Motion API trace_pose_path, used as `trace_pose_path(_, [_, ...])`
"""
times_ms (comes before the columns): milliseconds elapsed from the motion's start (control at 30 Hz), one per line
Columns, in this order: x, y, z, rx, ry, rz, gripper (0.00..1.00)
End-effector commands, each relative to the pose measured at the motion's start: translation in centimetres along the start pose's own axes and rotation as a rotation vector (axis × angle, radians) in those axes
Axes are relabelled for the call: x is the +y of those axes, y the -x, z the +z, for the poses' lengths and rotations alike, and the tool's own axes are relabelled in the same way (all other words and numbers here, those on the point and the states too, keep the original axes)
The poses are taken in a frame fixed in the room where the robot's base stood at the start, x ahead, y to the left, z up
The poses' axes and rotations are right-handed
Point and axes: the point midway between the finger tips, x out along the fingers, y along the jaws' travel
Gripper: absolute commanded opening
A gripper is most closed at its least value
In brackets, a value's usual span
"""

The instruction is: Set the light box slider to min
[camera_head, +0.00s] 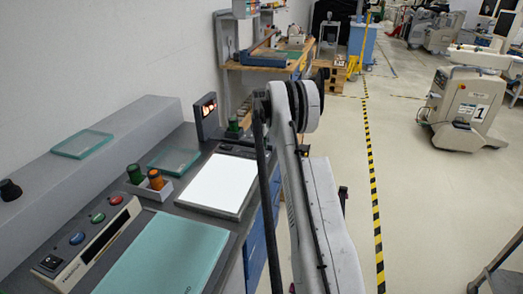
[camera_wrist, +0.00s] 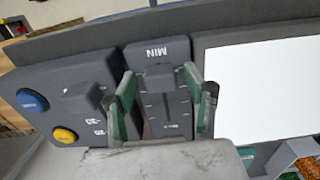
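The slider unit (camera_wrist: 157,52) is a dark grey block with a MIN label at its top end and a scale running down to a partly hidden label at the bottom. Its dark knob (camera_wrist: 158,78) appears near the MIN end. My gripper (camera_wrist: 160,76) is open over the slider, with one green-padded finger on each side of the knob and small gaps showing. The lit white light box panel (camera_wrist: 265,85) is to the right; it also shows in the head view (camera_head: 220,183). My arm hides the gripper in the head view.
A control block (camera_wrist: 60,98) with blue and yellow buttons and a raised switch is left of the slider. In the head view, a red-lit display (camera_head: 206,110), a green knob (camera_head: 233,125) and glass plates (camera_head: 175,160) are nearby.

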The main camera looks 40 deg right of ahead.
Motion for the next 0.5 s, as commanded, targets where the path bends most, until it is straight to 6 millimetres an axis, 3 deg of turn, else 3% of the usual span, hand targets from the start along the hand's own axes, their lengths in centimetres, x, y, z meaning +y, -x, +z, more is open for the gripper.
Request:
trace_pose_path(267, [0.0, 0.6, 0.0, 0.0, 0.0, 0.0, 0.48])
trace_pose_path(500, [0.0, 4.6, 0.0, 0.0, 0.0, 0.0, 0.48])
